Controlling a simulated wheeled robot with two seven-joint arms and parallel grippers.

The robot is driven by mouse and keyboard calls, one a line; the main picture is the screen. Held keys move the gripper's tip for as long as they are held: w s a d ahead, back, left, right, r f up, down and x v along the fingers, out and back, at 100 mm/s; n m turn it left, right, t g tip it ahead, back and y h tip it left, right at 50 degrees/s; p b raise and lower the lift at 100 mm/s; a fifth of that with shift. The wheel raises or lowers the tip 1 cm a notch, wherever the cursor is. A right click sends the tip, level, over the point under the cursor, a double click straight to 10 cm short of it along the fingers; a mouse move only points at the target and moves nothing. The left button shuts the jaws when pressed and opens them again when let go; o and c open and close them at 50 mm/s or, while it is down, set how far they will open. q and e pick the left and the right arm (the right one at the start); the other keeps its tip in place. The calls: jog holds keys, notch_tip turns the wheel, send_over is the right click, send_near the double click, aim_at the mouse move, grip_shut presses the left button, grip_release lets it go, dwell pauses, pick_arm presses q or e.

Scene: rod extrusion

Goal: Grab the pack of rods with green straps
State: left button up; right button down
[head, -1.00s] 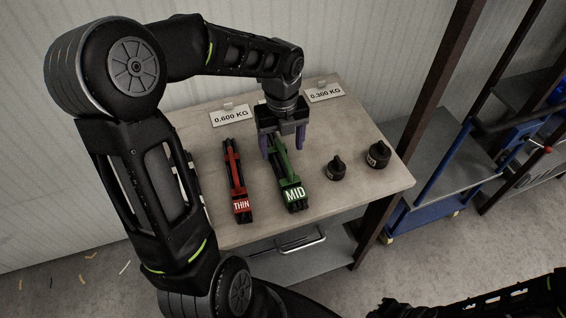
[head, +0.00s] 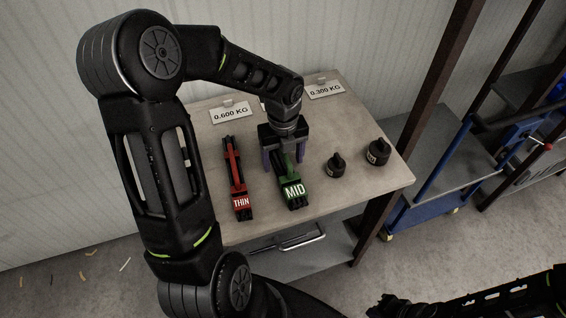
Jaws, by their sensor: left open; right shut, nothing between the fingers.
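The pack of rods with green straps (head: 292,190), labelled MID, lies on the table (head: 320,205). My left gripper (head: 284,166) is open above the far part of this pack, its purple fingers pointing down on either side of it. The far end of the pack is hidden by the gripper. Whether the fingers touch the pack cannot be seen. The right arm (head: 480,305) shows at the bottom right edge; its fingertips are not clearly visible.
A pack with red straps (head: 236,180), labelled THIN, lies left of the green one. Two black weights (head: 335,166), (head: 378,152) stand to the right. Weight cards (head: 231,113), (head: 325,91) stand at the back. A blue cart (head: 430,190) is beside the table.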

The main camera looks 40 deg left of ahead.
pick_arm(q)
jog(key=shift+f, duration=0.55)
jog(key=shift+c, duration=0.5)
grip_shut()
dwell(0.5)
